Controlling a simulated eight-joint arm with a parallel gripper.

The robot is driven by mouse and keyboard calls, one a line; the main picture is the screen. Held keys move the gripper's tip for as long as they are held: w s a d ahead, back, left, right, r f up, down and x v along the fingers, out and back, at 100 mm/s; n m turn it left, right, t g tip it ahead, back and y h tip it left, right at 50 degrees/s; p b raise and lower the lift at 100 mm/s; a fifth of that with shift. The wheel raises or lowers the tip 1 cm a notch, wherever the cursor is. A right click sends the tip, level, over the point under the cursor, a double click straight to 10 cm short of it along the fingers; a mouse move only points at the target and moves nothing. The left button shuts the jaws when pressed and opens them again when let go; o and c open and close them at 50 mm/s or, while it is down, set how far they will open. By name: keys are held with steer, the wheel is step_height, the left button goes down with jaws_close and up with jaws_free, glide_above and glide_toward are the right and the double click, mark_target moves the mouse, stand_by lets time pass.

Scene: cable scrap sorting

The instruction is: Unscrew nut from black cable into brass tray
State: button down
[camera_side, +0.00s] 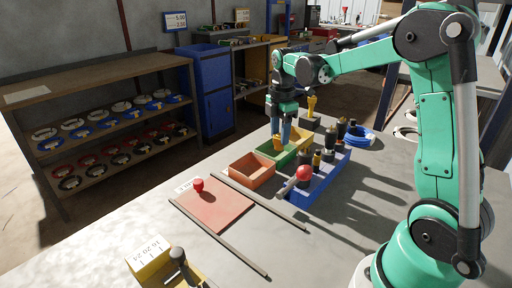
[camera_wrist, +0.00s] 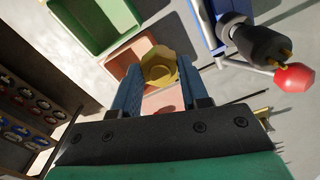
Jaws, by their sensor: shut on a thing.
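My gripper (camera_side: 280,133) points down over the bins, with its blue fingers shut on a yellow brass-coloured nut (camera_side: 277,143). In the wrist view the nut (camera_wrist: 158,66) sits between the fingertips (camera_wrist: 158,75), clear of any cable. A black cable end (camera_wrist: 258,44) with brass pins stands apart from it, at the blue fixture (camera_wrist: 206,22). In the side view the nut overlaps the green bin (camera_side: 262,152); its exact height is unclear. An orange bin (camera_side: 250,182) is beside it. I cannot tell which bin is the brass tray.
A lever with a red ball (camera_side: 303,173) sticks up at the blue fixture (camera_side: 322,186). Several dark upright parts stand around it. A yellow box (camera_side: 150,270) is at the front.

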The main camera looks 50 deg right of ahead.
steer(key=w+a+f+n, duration=0.1)
steer(key=w+a+f, duration=0.1)
steer(key=w+a+f+n, duration=0.1)
steer(key=w+a+f, duration=0.1)
steer(key=w+a, duration=0.1)
steer(key=shift+w+a+f+n, duration=0.15)
steer(key=shift+w+f+n, duration=0.15)
steer(key=shift+w+f, duration=0.05)
steer(key=shift+w+a+f, duration=0.1)
steer(key=shift+a+f, duration=0.05)
steer(key=shift+f, duration=1.9)
steer(key=shift+f, duration=0.2)
steer(key=shift+f, duration=0.4)
steer(key=shift+c, duration=1.8)
jaws_free()
